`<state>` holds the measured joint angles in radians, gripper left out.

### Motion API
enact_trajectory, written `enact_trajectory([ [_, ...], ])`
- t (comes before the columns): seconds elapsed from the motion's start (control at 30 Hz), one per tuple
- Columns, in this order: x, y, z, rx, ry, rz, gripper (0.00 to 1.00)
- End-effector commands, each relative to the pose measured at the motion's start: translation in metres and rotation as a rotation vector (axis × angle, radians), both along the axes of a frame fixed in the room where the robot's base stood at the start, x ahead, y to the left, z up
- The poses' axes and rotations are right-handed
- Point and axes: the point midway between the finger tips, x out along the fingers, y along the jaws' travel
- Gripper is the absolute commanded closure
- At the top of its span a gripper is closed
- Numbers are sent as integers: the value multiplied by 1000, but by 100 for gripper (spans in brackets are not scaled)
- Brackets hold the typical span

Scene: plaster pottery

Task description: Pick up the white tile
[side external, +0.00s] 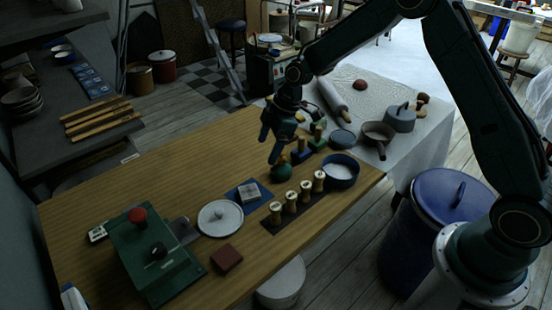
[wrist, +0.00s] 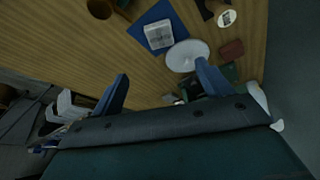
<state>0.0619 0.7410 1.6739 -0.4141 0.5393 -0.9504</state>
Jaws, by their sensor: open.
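The white tile (side external: 249,191) lies flat on a blue square mat (side external: 239,199) on the wooden table. In the wrist view the tile (wrist: 158,35), with grey markings on its face, lies on the blue mat (wrist: 146,18), beyond the fingertips. My gripper (side external: 270,147) is open and empty above the table, up and to the right of the tile in the side view. In the wrist view its two fingers (wrist: 161,76) are spread wide, with bare wood between them. Nothing covers the tile in either view.
A white round lid (side external: 220,218) lies close left of the mat. Wooden stamps (side external: 290,202) stand in a row on a dark strip.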

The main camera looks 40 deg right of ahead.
Motion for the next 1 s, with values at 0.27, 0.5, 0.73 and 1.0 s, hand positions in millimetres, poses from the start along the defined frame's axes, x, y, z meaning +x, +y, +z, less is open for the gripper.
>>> enact_trajectory([
  [0.27,7,3,-23,13,-3,42,22],
  [0.5,7,4,-27,13,-1,43,22],
  [0.73,10,13,-49,13,1,43,22],
  [1.0,16,27,-84,12,0,43,22],
])
